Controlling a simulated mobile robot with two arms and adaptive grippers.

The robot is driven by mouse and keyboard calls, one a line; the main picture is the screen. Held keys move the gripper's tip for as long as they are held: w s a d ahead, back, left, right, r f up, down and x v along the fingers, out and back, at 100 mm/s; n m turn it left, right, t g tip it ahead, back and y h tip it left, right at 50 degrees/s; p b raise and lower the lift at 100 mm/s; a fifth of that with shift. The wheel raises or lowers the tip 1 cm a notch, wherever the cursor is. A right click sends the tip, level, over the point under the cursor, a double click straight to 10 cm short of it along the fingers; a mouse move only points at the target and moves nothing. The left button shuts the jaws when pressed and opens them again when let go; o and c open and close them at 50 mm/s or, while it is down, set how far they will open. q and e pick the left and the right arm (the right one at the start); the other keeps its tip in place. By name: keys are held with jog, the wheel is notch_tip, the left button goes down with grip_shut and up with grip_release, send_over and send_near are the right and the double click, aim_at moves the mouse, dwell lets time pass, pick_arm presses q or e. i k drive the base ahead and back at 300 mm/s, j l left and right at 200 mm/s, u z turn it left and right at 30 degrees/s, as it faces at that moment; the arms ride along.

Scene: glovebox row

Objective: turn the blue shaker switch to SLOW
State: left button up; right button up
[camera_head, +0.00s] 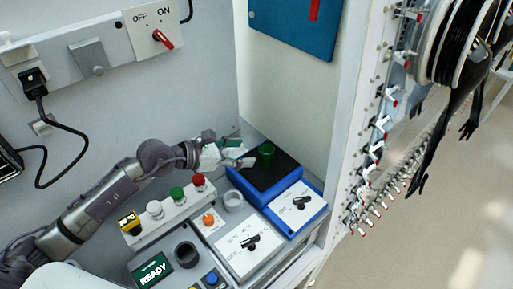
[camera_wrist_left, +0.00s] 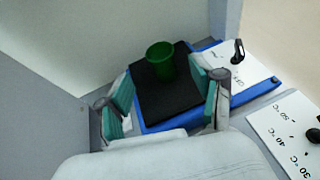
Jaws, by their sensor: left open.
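The blue shaker (camera_head: 256,197) stands at the right end of the row of devices, with a black top pad and a white front panel. Its black switch knob (camera_head: 300,203) sits on that panel; the knob also shows in the left wrist view (camera_wrist_left: 238,50) at the upper right. The panel lettering is too small to read surely. A green cup (camera_head: 266,150) stands on the black pad. My left gripper (camera_head: 236,155) is open and empty, just left of the cup and above the shaker's left edge. In the left wrist view its two fingers (camera_wrist_left: 166,98) stand apart with the pad beyond them.
A white-panelled device (camera_head: 235,238) with a temperature dial (camera_head: 250,242) stands left of the shaker. A strip with white, green and red buttons (camera_head: 176,194) lies below my left arm. A white post (camera_head: 350,110) rises at right. A wall switch (camera_head: 162,39) is at upper left.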

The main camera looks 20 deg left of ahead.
aim_at(306, 199)
jog(key=k+l, duration=0.25)
jog(key=k, duration=0.2)
jog(key=k+l, duration=0.25)
jog(key=k, duration=0.25)
jog(key=k+l, duration=0.25)
jog(key=k, duration=0.2)
jog(key=k+l, duration=0.25)
jog(key=k, duration=0.25)
